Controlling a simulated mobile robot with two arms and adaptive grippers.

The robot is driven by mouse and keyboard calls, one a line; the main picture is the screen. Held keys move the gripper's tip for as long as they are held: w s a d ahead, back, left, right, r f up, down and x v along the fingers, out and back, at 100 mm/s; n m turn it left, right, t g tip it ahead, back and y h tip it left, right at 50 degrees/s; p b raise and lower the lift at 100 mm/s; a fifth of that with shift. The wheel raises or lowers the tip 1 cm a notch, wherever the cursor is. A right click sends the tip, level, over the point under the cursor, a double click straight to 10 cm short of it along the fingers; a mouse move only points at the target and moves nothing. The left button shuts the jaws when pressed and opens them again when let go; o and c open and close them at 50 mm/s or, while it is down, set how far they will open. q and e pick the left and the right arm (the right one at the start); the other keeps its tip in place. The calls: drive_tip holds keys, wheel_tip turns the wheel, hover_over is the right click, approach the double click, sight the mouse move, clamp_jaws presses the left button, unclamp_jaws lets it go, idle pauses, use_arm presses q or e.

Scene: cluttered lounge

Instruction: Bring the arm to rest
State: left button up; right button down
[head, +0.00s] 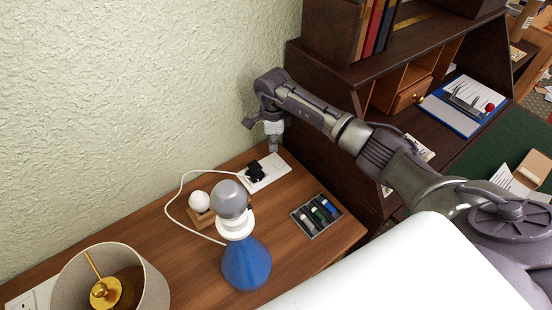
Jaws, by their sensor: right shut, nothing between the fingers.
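My right arm reaches in from the right side of the head view, over the end of the wooden table. Its right gripper (275,143) points down, shut and empty, just above or beside the white power strip (275,174). I cannot tell whether the fingertips touch the strip. A black plug (256,172) sits in the strip, apart from the fingers. My left gripper is not in view.
A small white bulb (200,201), a tray of markers (318,216) and a lampshade (66,285) are nearby. A dark desk (350,100) stands behind my arm.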

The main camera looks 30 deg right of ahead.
drive_tip(key=shift+r+p, duration=0.45)
drive_tip(key=shift+r, duration=0.6)
